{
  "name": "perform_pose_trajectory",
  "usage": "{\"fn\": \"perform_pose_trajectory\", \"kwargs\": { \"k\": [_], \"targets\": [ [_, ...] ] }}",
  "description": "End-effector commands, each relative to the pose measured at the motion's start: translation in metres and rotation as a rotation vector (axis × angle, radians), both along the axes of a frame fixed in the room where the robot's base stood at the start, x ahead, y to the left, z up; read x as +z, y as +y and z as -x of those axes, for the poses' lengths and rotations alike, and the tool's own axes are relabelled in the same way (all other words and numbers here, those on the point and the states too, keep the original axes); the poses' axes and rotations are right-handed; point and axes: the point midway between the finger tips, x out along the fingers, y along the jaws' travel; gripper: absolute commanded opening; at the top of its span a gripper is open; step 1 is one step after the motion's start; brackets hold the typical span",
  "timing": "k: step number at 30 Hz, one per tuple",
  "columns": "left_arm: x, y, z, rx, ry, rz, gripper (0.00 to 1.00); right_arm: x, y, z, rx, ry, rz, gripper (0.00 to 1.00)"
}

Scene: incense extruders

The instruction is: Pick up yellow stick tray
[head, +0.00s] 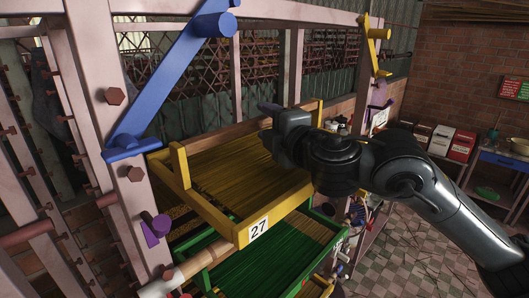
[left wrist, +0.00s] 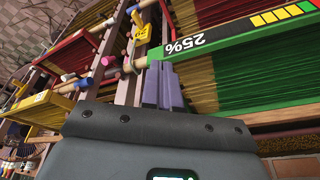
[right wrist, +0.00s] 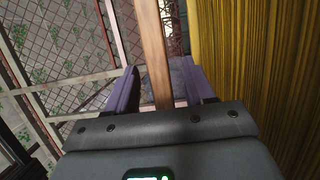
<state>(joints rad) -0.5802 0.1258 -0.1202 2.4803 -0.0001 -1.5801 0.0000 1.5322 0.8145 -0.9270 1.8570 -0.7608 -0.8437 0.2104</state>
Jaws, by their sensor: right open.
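The yellow stick tray (head: 201,215), labelled 27, holds long yellow-brown sticks and sits on the rack in the head view. My right gripper (head: 270,107) is above the tray's far side, partly hidden by its own wrist. In the right wrist view my right gripper (right wrist: 161,90) is open, with a brown wooden bar (right wrist: 154,45) showing between its fingers. The tray's sticks (right wrist: 260,70) are beside the right finger. My left gripper (left wrist: 164,84) has its fingers together near a green tray (left wrist: 225,108) marked 25%; nothing shows clearly between them.
A green tray (head: 182,247) of green sticks lies below the yellow one. Tiled floor (head: 400,250) is open at the right.

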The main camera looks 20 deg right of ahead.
Motion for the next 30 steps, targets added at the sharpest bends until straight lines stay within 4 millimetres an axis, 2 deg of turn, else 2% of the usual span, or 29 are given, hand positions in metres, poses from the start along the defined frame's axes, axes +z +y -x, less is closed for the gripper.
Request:
{"fn": "perform_pose_trajectory", "kwargs": {
  "k": [5,15,16,30],
  "targets": [
    [-0.0002,0.0005,-0.0001,-0.001,0.000,-0.002,0.00,-0.0001,0.0004,0.0001,0.001,0.000,0.000,0.53],
    [-0.0001,-0.0006,-0.0002,0.002,-0.001,0.003,0.00,0.0000,0.0005,0.0003,0.001,0.000,0.000,0.03],
    [0.0000,-0.0010,-0.0003,0.003,0.000,0.004,0.00,0.0000,0.0005,0.0003,0.001,0.000,0.000,0.00],
    [0.0001,-0.0025,-0.0005,0.008,0.000,0.011,0.00,0.0055,0.0007,0.0008,0.001,-0.005,-0.004,0.00]
  ]
}}
